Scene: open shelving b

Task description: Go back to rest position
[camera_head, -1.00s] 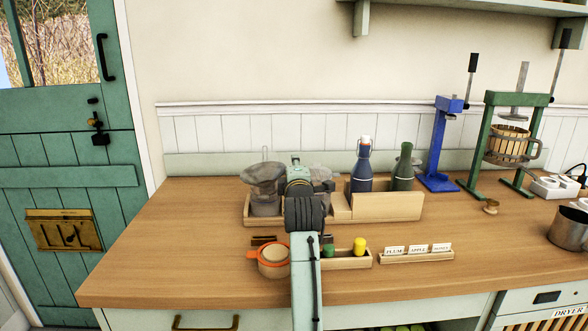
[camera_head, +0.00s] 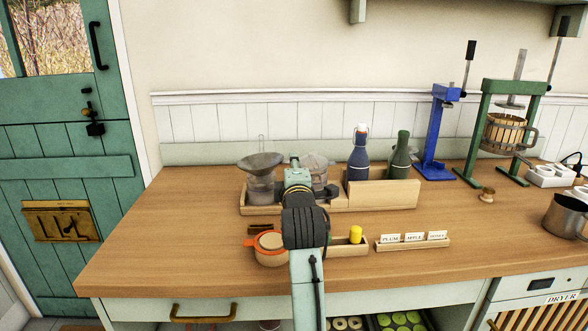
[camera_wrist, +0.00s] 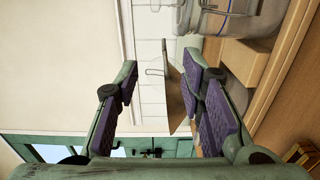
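My gripper (camera_wrist: 160,105) is open and empty in the wrist view, its two purple-padded fingers apart. A grey metal funnel (camera_wrist: 177,100) shows beyond the gap between them, apart from the pads as far as I can tell. In the head view my arm reaches over the wooden counter (camera_head: 160,240), and its links hide the fingers. The funnel (camera_head: 261,160) sits on a glass jar (camera_head: 261,188) just left of my arm there.
A wooden rack (camera_head: 385,195) holds a blue bottle (camera_head: 358,160) and a green bottle (camera_head: 399,158). An orange-rimmed pot (camera_head: 268,255) is beside my arm. A card holder (camera_head: 412,245), blue press (camera_head: 436,135) and green press (camera_head: 510,125) stand right. The counter's left end is clear.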

